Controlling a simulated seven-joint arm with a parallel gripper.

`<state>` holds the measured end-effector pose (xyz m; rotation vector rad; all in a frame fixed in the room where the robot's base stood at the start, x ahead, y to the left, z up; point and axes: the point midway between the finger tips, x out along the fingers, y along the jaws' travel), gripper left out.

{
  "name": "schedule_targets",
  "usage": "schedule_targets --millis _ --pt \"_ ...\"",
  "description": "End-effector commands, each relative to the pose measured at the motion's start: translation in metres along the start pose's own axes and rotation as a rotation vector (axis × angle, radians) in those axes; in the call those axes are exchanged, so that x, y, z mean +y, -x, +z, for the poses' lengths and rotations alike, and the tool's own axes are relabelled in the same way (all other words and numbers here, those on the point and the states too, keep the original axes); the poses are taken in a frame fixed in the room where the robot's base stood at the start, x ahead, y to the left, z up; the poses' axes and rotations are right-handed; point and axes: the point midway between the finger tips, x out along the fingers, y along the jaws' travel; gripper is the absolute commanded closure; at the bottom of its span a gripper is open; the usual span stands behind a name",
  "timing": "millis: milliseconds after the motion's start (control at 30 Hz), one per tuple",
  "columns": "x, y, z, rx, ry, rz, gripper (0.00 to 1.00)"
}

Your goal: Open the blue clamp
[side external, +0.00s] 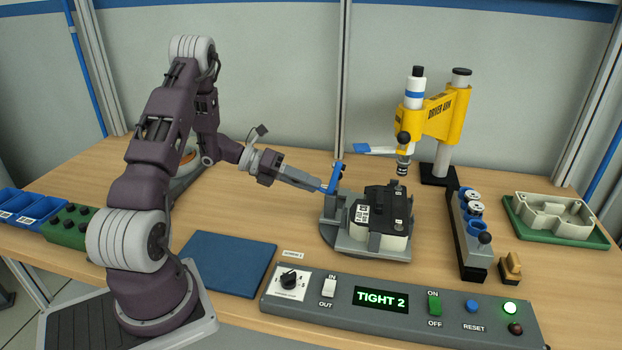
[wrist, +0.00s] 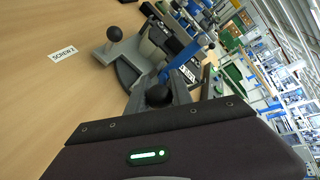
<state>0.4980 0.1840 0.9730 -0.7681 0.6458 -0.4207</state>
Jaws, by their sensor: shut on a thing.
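The blue clamp (side external: 334,178) is an upright, slightly tilted blue lever at the left edge of the grey fixture (side external: 374,248). A black and white part (side external: 383,210) sits in that fixture. My gripper (side external: 322,188) reaches in from the left and is shut at the blue lever. In the wrist view the blue clamp (wrist: 187,58) slants up and right from my gripper's fingers (wrist: 160,98), with a black ball knob (wrist: 158,95) at the fingers. The fingers hide part of the lever there.
A yellow driver arm (side external: 440,117) stands behind the fixture. A control panel (side external: 400,308) reading "TIGHT 2" lies in front. A black holder (side external: 472,250) is at the right, with a green tray (side external: 555,230) beyond. A blue mat (side external: 225,262) lies left of the fixture.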

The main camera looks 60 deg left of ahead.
Motion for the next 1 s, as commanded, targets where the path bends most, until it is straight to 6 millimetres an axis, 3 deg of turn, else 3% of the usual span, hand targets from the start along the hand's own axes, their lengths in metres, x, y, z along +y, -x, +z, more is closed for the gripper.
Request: schedule_targets --millis 400,1000 --pt "0.0109 -0.0027 -0.0081 -0.105 0.023 -0.166 1.0" --pt "0.0128 -0.0042 -0.0104 -0.12 0.028 -0.195 1.0"
